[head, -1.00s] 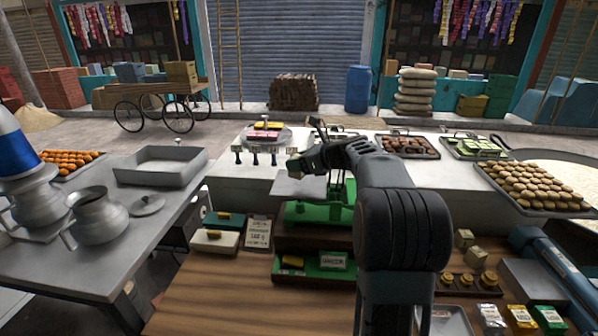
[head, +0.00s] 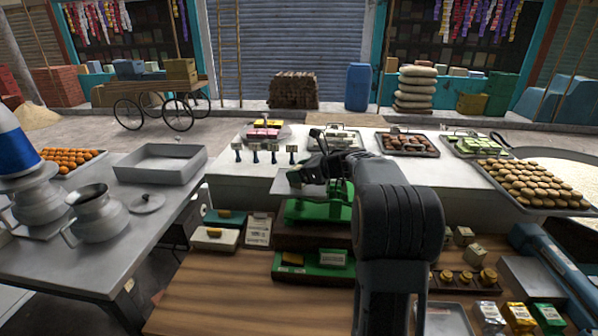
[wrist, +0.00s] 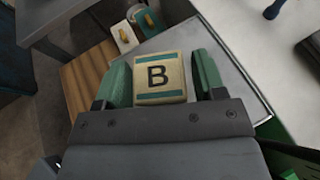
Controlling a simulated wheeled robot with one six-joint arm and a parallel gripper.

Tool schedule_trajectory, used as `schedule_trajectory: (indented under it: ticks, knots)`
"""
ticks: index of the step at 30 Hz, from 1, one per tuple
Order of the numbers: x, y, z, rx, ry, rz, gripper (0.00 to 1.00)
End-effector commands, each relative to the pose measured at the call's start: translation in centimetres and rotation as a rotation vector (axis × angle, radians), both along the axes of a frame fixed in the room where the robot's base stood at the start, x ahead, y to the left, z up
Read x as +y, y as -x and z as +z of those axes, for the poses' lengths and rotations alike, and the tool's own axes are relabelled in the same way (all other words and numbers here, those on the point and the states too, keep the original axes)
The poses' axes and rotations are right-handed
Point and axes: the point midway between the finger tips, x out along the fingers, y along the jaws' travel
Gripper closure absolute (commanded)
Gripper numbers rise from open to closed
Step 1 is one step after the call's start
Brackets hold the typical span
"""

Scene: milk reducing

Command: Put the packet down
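In the head view the packet (head: 294,180) shows at the end of my gripper (head: 302,176), low over the flat grey pan (head: 270,187) of the green scale (head: 312,210). The pan (wrist: 228,78) lies below the packet in the wrist view. Whether the packet's underside touches the pan is hidden.
Several dark-handled tools (head: 265,155) stand behind on the white table (head: 225,175). My arm covers the scale's right side.

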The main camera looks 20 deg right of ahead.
Motion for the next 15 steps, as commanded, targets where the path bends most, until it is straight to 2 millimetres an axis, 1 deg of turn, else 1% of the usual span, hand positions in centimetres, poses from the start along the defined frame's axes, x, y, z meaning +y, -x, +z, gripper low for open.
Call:
schedule_trajectory:
  ticks: [1,3,8,11,15]
  knots:
    - [0.00,0.00,0.02,0.000,0.000,0.000,0.31]
    - [0.00,0.00,0.03,0.000,0.000,0.000,0.27]
    - [0.00,0.00,0.04,0.000,0.000,0.000,0.27]
    - [0.00,0.00,0.37,-0.001,0.001,0.000,0.27]
    - [-0.87,0.97,0.75,-0.002,0.000,-0.003,0.27]
